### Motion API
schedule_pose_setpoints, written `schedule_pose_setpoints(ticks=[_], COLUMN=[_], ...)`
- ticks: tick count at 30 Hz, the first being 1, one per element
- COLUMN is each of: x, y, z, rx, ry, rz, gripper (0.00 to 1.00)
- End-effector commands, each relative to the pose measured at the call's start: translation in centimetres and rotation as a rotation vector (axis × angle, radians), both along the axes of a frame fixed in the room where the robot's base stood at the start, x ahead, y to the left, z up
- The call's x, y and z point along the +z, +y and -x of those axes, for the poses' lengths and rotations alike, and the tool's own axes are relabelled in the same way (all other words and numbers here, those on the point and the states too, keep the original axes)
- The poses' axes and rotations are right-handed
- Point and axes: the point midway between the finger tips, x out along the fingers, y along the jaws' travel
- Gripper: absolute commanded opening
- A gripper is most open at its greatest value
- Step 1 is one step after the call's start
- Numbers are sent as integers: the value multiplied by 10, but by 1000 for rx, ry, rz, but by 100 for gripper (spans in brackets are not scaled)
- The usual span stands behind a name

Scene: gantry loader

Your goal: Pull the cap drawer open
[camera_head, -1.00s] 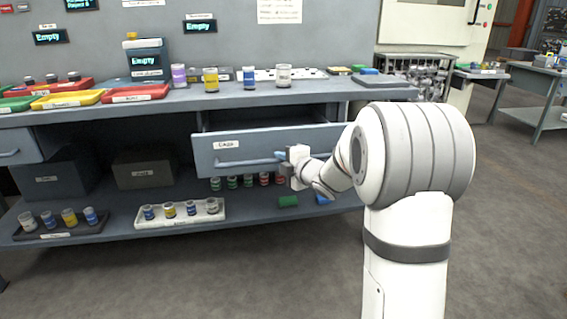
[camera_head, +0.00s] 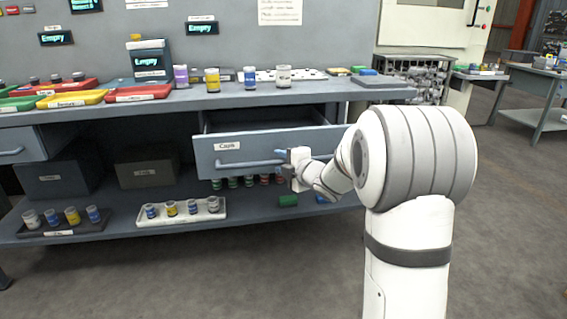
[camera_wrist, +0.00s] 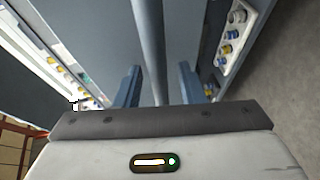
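The cap drawer, labelled "Caps" (camera_head: 228,163), stands pulled out from under the bench top in the head view, with its dark interior showing above the front. Its bar handle (camera_head: 245,163) runs across the front. My gripper (camera_head: 281,155) is at the right part of this handle. In the wrist view the handle (camera_wrist: 152,50) passes between the two blue fingers of my gripper (camera_wrist: 158,88). The fingers are apart, with a visible gap on each side of the bar. The drawer's right end is hidden behind my arm.
The bench top (camera_head: 330,92) above holds jars and colored trays. On the lower shelf are a white tray (camera_head: 180,219) of jars, a dark tray (camera_head: 62,231) of jars, dark bins and a green block (camera_head: 288,200). The floor in front is clear.

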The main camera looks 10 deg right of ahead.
Motion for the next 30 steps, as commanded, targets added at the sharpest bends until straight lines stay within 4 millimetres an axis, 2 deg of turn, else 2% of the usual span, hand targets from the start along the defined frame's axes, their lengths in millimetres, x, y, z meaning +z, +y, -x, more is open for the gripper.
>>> schedule_pose_setpoints(ticks=[5,12,18,30], x=[4,12,15,15], y=[-4,-20,-29,-31], z=[7,44,66,71], rx=[-1,-3,-2,-2], ry=[-1,0,0,1], rz=[0,0,1,0], gripper=[36,36,36,36])
